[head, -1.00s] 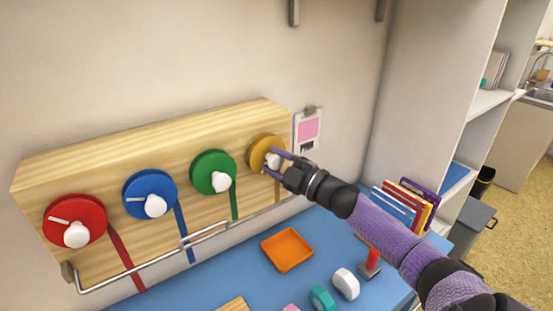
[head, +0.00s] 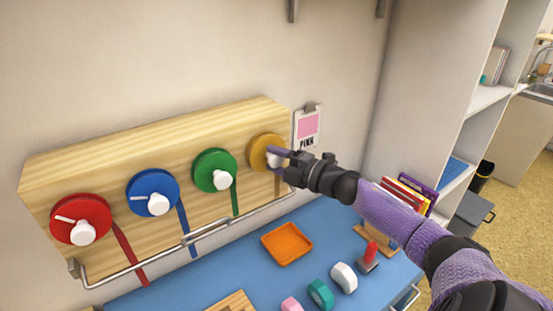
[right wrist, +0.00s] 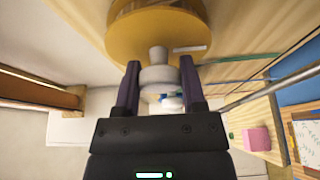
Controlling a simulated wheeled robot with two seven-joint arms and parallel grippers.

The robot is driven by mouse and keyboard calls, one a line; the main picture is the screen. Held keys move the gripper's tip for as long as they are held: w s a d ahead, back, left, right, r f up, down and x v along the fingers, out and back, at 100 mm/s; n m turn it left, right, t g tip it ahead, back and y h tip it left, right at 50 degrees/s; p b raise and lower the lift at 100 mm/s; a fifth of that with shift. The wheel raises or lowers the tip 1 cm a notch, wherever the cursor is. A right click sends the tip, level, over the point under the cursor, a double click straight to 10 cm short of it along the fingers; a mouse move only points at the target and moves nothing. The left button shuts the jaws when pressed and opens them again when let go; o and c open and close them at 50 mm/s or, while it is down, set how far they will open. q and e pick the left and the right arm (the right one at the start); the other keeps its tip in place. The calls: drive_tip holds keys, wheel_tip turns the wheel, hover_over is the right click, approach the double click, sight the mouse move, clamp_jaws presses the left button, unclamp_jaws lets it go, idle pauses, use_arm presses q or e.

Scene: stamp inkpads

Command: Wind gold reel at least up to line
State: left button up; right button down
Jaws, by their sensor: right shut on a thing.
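The gold reel (head: 259,147) is the rightmost of the reels on a wooden board. It also fills the top of the right wrist view (right wrist: 150,36), with a short white mark (right wrist: 188,48) on its face. Its white handle knob (right wrist: 158,76) sticks out between the fingers of my right gripper (right wrist: 160,84). In the head view my right gripper (head: 281,157) is shut on this knob and partly hides it. A gold ribbon (head: 277,186) hangs below the reel, partly behind the gripper. I cannot make out a line on it. My left gripper is not in view.
Green (head: 208,165), blue (head: 146,184) and red (head: 72,211) reels sit to the left on the board (head: 100,155). A metal rail (head: 150,262) runs in front of their ribbons. An orange tray (head: 287,244) and stamps lie on the blue tabletop (head: 225,268) below.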

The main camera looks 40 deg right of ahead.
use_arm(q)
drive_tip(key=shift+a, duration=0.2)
use_arm(e)
drive_tip(key=shift+f, duration=0.1)
drive_tip(key=shift+c, duration=0.9)
unclamp_jaws()
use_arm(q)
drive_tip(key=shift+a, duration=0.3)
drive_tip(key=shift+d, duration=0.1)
use_arm(e)
drive_tip(key=shift+s+d, duration=0.15)
drive_tip(key=shift+s, duration=0.2)
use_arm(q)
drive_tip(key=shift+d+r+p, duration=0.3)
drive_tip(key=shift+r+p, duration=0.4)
use_arm(e)
drive_tip(key=v, duration=0.9)
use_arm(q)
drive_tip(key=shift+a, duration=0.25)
use_arm(e)
drive_tip(key=shift+s, duration=0.1)
